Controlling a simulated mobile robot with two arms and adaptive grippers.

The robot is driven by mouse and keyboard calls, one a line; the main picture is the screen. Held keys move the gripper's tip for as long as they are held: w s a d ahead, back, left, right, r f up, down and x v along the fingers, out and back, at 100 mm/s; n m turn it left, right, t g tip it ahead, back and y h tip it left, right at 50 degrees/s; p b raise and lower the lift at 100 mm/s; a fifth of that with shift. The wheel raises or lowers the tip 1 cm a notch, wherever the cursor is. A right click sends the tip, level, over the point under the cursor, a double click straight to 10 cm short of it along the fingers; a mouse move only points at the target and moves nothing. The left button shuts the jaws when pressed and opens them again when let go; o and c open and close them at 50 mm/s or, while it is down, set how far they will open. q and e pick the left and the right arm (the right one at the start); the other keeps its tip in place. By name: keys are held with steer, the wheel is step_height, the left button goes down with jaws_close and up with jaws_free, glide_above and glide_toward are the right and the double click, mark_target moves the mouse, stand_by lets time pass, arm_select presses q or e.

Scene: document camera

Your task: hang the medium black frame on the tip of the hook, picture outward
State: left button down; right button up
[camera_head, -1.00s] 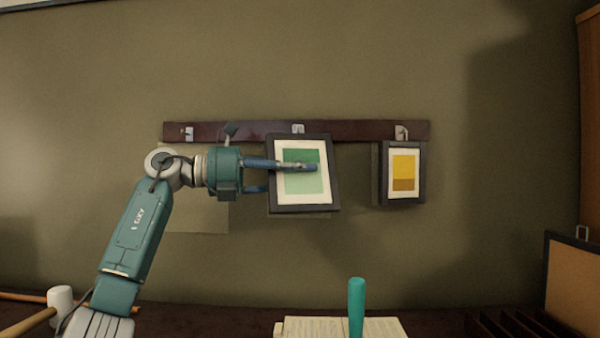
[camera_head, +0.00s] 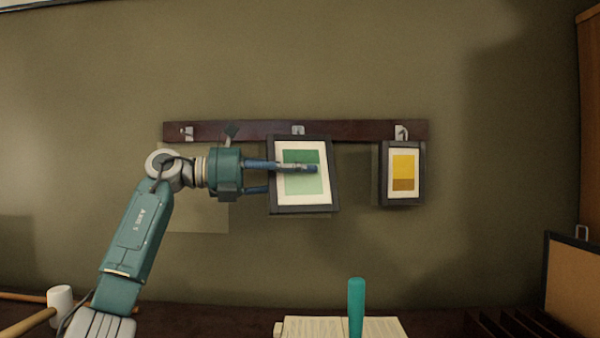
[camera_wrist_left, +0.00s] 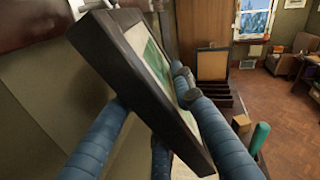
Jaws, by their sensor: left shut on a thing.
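The medium black frame (camera_head: 303,205) with a green picture faces outward in front of the wall, just below the middle hook (camera_head: 298,130) on the dark rail. It is slightly tilted. My left gripper (camera_head: 290,168) is shut on it, with one finger across the picture's front. In the left wrist view the black frame (camera_wrist_left: 135,75) sits slanted between the blue fingers (camera_wrist_left: 160,120), one finger on the front and others behind. Whether the frame touches the hook cannot be told. My right gripper does not show.
A smaller dark frame with a yellow picture (camera_head: 403,170) hangs at the right hook (camera_head: 401,132). The left hook (camera_head: 187,133) is bare, with a pale rectangle (camera_head: 200,215) on the wall below.

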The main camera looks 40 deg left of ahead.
arm_select(q)
steer(key=shift+w+a+f, duration=0.2)
steer(key=shift+w, duration=0.05)
stand_by(0.8)
steer(key=c, duration=1.5)
jaws_free()
steer(key=shift+o, duration=0.2)
steer(key=shift+s+a, duration=0.1)
steer(key=shift+v, duration=1.4)
steer(key=shift+o, duration=0.5)
steer(key=o, duration=0.5)
steer(key=shift+c, duration=0.2)
